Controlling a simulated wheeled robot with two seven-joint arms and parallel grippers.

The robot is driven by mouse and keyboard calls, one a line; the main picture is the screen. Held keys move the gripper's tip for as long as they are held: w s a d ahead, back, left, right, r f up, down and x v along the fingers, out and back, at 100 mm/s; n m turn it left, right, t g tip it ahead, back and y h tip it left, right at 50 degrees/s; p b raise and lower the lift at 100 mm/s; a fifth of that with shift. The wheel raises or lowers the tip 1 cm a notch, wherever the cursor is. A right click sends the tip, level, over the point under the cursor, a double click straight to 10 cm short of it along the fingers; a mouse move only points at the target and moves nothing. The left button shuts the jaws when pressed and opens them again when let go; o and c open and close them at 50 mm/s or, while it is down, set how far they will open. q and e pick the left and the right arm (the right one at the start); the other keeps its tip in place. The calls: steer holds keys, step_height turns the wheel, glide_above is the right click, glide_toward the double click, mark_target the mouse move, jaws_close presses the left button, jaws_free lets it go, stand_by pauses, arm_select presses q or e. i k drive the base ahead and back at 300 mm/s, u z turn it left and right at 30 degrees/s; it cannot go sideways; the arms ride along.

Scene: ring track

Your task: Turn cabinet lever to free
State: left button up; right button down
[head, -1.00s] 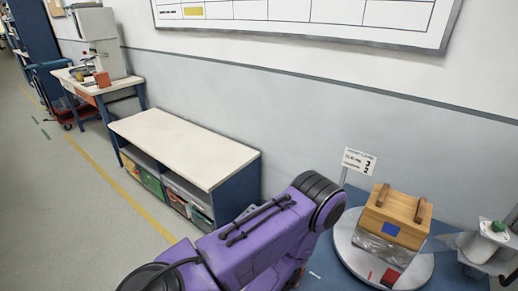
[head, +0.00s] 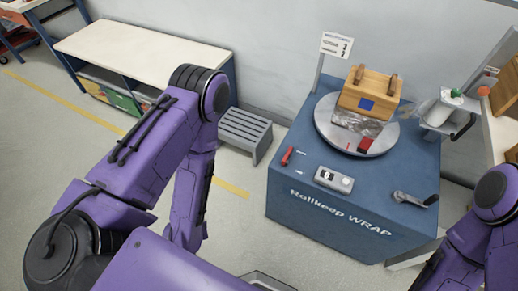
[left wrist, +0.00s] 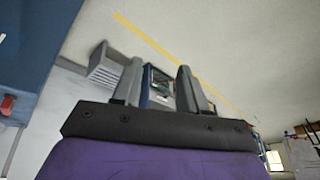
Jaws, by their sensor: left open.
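The blue cabinet (head: 320,222) marked "Rollkeep WRAP" stands right of centre in the head view. A grey lever with a dark grip (head: 415,199) lies on the right front of its top, its grip pointing right. A small red handle (head: 288,155) is at the top's left edge. My left gripper (left wrist: 160,82) is open and empty in the left wrist view, fingers apart over the floor, away from the cabinet. In the head view my left arm hangs left of the cabinet and its gripper is hidden. My right arm shows at lower right; its gripper is out of view.
A grey step stool (head: 245,132) stands left of the cabinet. A low bench (head: 130,45) lines the wall.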

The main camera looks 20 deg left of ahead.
mark_target(284, 162)
steer(key=u, duration=0.45)
steer(key=i, duration=0.5)
steer(key=z, duration=1.85)
steer(key=k, duration=0.9)
steer(key=u, duration=0.75)
steer(key=i, duration=0.5)
steer(key=u, duration=0.05)
